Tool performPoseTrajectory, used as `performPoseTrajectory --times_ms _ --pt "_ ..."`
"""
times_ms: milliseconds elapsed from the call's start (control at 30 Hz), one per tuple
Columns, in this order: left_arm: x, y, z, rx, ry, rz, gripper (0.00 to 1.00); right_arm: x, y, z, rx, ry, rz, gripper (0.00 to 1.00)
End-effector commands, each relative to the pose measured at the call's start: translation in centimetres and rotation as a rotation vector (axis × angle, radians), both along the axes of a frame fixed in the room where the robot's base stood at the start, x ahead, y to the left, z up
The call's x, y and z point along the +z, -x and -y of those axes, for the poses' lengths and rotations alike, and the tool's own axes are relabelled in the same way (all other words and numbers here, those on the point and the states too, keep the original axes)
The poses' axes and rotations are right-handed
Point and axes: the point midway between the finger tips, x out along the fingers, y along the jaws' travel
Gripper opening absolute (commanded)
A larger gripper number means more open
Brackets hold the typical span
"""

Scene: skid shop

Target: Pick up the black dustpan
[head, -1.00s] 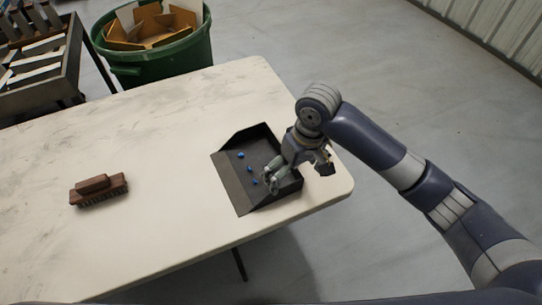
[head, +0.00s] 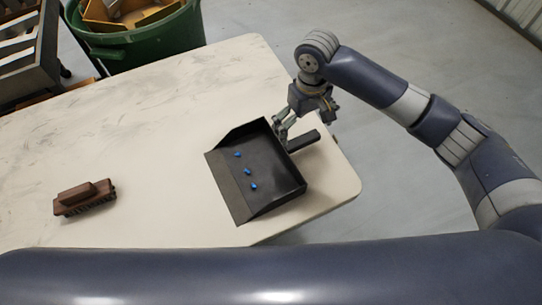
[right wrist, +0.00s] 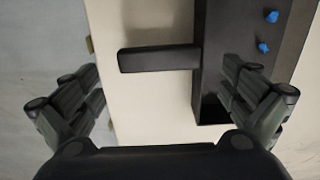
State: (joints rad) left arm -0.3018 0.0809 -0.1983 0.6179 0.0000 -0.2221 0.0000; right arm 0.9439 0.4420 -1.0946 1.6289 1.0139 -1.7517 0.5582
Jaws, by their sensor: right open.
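The black dustpan (head: 268,158) lies on the table near its right end, with several small blue pieces (head: 250,185) in it. Its short handle (head: 304,141) points right, toward the table's edge. My right gripper (head: 284,130) is at the back wall of the pan, beside the handle. In the right wrist view the gripper (right wrist: 158,110) is open and empty, with the handle (right wrist: 158,58) ahead between the finger lines and the pan (right wrist: 212,70) partly behind the right finger. I cannot tell whether a finger touches the pan. My left gripper is not in view.
A green bin (head: 150,45) with cardboard and a dark rack (head: 25,50) stand beyond the table. The table between brush and dustpan is clear.

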Motion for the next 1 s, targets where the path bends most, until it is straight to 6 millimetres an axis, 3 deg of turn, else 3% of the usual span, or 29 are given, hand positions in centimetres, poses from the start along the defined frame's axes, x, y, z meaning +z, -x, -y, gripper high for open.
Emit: performPoseTrajectory --times_ms 100,200,500,767,933,1000 --pt "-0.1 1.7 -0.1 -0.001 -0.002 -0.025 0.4 -0.9 0.0 0.0 0.0 0.001 0.0 1.0" --pt "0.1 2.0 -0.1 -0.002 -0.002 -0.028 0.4 -1.7 0.1 0.0 -0.001 0.001 -0.002 1.0" --pt "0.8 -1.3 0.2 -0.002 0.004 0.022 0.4 -5.7 0.4 0.0 -0.001 0.001 0.0 1.0" --pt "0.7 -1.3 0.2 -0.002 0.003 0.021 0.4 -6.1 0.3 0.0 0.0 0.0 0.002 1.0" --pt "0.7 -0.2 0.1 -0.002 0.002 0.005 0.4 -6.1 0.3 0.0 0.001 0.0 0.002 0.66" --pt "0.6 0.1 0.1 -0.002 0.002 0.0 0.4 -6.1 0.4 0.0 0.001 0.0 0.002 0.63"
